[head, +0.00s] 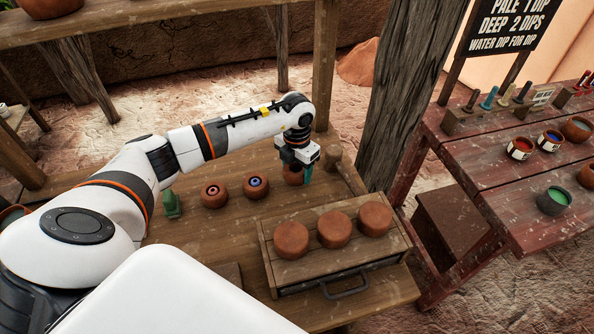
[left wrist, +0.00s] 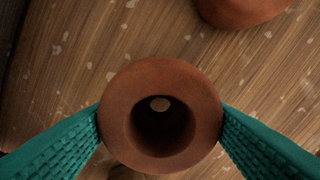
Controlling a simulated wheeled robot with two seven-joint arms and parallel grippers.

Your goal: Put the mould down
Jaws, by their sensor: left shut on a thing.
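The mould (left wrist: 160,75) is a round reddish-brown clay piece with a dark hole through its middle; a small pale spot shows at the bottom of the hole. In the left wrist view both teal fingers press on its sides. In the head view my left gripper (head: 299,170) points down over the far right part of the wooden table (head: 345,185), with the mould (head: 291,175) partly hidden behind a finger. It looks upright and close to the tabletop; I cannot tell whether it touches. My right gripper is not in view.
A green object (head: 172,205) is farther left. A wooden drawer box (head: 383,247) with three clay discs is in front. A wooden post (head: 404,95) rises behind right.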

